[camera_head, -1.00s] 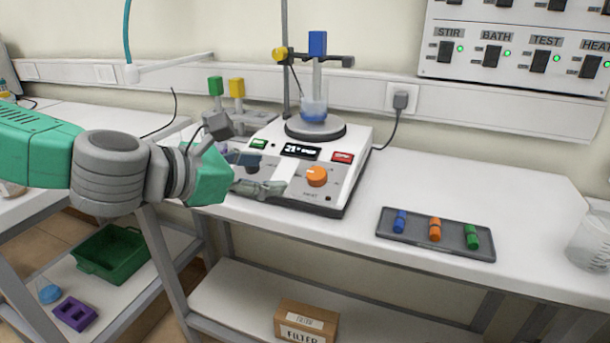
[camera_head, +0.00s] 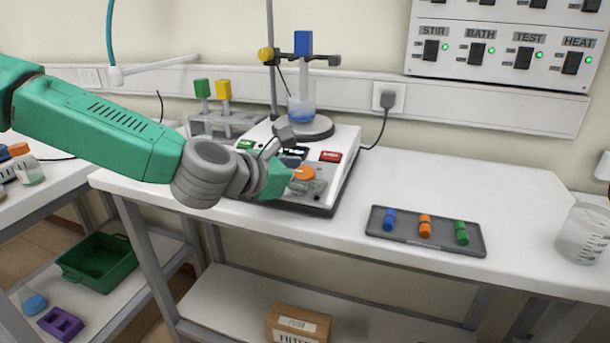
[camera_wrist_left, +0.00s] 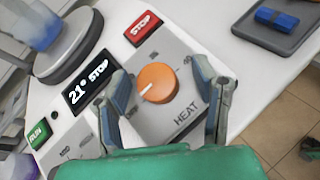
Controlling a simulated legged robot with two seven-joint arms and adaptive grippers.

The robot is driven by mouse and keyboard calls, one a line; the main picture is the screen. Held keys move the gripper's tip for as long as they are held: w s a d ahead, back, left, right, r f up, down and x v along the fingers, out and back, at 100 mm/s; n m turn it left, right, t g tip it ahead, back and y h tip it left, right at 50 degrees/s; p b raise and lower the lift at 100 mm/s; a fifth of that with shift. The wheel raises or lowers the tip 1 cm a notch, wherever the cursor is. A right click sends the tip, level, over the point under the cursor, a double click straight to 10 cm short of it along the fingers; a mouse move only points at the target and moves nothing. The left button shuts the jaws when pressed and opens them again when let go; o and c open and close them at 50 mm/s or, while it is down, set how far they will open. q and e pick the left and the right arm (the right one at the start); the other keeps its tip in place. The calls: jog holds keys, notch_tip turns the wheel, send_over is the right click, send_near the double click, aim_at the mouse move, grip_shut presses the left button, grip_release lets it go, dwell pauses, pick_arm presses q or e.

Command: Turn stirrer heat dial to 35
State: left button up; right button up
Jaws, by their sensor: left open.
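The display (camera_wrist_left: 90,82) reads 21° STOP. My left gripper (camera_head: 312,186) is at the dial. In the left wrist view its open fingers (camera_wrist_left: 160,95) stand on either side of the dial, with visible gaps. My right gripper is not in view.
A red STOP button (camera_wrist_left: 143,27) and a green RUN button (camera_wrist_left: 39,132) flank the display. A dark tray (camera_head: 376,242) with blue, orange and green pieces lies to the right. A clamp stand (camera_head: 271,60) rises behind the flask. A beaker (camera_head: 582,236) stands far right.

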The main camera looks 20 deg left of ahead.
pick_arm(q)
jog(key=shift+a, duration=0.45)
jog(key=c, duration=1)
jog(key=shift+c, duration=0.7)
jog(key=shift+r, duration=0.1)
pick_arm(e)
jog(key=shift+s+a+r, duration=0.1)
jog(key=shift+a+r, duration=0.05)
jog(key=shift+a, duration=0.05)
pick_arm(q)
jog(key=shift+r, duration=0.1)
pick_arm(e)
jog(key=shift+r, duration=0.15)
